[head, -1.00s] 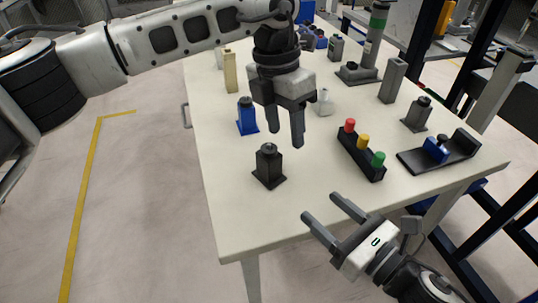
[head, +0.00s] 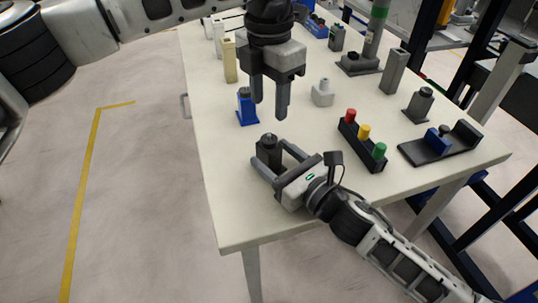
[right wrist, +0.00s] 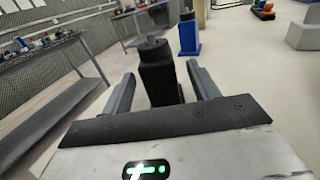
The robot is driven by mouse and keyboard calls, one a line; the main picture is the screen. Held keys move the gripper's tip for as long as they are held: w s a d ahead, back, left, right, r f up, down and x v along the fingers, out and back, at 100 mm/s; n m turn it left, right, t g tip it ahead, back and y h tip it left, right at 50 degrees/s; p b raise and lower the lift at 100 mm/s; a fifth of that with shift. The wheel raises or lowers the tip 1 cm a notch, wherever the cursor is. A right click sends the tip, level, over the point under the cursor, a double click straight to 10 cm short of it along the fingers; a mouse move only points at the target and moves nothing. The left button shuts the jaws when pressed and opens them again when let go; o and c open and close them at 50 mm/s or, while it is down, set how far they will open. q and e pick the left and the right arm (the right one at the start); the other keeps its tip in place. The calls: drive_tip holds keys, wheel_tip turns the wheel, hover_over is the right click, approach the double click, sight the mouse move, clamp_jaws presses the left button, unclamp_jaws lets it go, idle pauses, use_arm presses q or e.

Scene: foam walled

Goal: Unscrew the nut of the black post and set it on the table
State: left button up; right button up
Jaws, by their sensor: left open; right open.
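The black post (head: 268,155) stands upright near the front left of the table, with a dark nut (head: 269,139) on its top. In the right wrist view the post (right wrist: 160,82) stands between the two fingers, with the nut (right wrist: 152,42) above finger level. My right gripper (head: 269,168) is open around the post's body, one finger on each side; I cannot tell whether either touches. My left gripper (head: 268,110) is open and empty, pointing down above the table behind the black post. The post's base is mostly hidden by the right gripper.
A blue post (head: 246,108) stands behind the black post. A black block with red, yellow and green knobs (head: 362,142) is to the right, beside a black bracket with a blue part (head: 440,146). The table's (head: 230,205) front left corner is clear.

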drive_tip(key=shift+x, duration=1.15)
